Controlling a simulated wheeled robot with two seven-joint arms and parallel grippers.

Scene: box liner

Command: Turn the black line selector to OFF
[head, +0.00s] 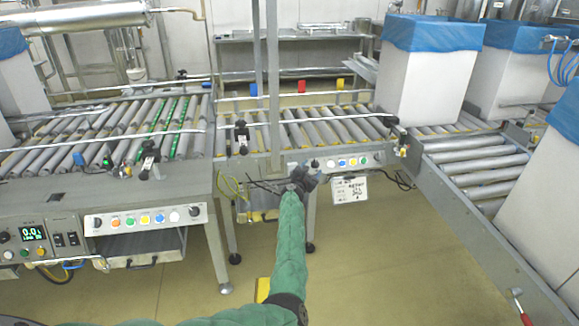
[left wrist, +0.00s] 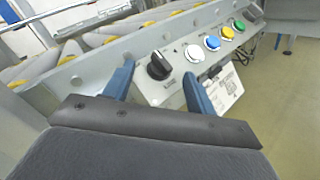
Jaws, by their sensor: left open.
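A black rotary selector knob (left wrist: 158,65) sits at the near end of a grey button panel (left wrist: 172,90) in the left wrist view. Its pointer direction and printed labels are too small to read. My left gripper (left wrist: 158,72) is open, with one blue finger to each side of the knob in the picture; I cannot tell whether either finger touches it. In the head view my green-sleeved left arm reaches up to this panel (head: 347,162), and the gripper (head: 304,179) is at its left end. My right gripper is not in view.
White, blue, yellow and green buttons (left wrist: 226,32) follow the knob along the panel. A white label card (head: 350,190) hangs below it. Another panel with black knobs (head: 145,219) is on the left conveyor. Boxes with blue liners (head: 432,34) stand at the right.

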